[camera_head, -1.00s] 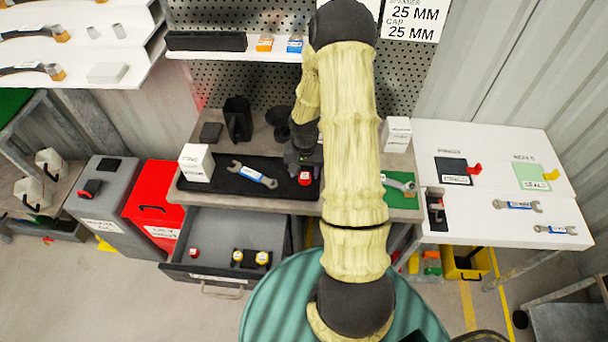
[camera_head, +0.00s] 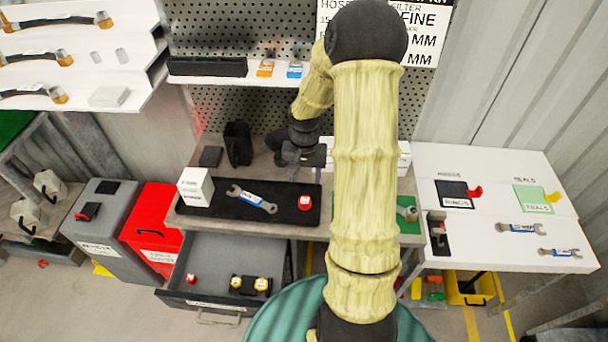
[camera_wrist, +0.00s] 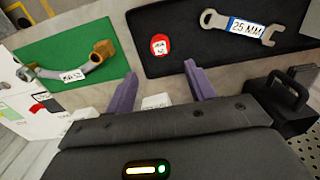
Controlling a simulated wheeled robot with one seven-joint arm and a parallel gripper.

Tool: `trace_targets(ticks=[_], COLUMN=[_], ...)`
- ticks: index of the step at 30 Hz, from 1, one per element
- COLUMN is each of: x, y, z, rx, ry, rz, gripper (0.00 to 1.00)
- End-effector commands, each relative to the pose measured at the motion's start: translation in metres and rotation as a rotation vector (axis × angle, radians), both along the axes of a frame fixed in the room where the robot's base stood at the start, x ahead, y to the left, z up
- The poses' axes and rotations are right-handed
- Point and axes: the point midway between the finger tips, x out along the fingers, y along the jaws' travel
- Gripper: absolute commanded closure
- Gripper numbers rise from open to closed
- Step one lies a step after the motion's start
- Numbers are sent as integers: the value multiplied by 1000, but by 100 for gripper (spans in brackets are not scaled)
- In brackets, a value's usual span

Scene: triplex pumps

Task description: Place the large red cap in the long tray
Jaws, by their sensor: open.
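The large red cap (camera_head: 305,203) lies at the right end of the long black tray (camera_head: 285,189) on the bench. In the wrist view the red cap (camera_wrist: 159,44) rests on the dark tray (camera_wrist: 195,40), near its end and apart from my fingers. My gripper (camera_wrist: 160,72) has its two purple fingers spread with nothing between them. In the head view my gripper (camera_head: 303,155) is above and behind the tray, partly hidden by dark wrist parts.
A wrench (camera_head: 252,200) lies in the tray beside a white box (camera_head: 195,187). An open drawer (camera_head: 215,300) below holds a small red cap (camera_head: 191,279) and yellow-topped caps. A green mat (camera_wrist: 45,60) with a brass-ended hose (camera_wrist: 100,52) lies beside the tray.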

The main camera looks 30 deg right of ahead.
Motion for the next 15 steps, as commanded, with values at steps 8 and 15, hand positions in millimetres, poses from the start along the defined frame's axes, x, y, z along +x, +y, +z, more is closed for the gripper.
trace_targets(ticks=[8, 15], x=[-1, -22], y=[5, 49], z=[3, 42], rx=[-3, -39], ry=[-3, -47], rz=[17, 186], gripper=[46, 46])
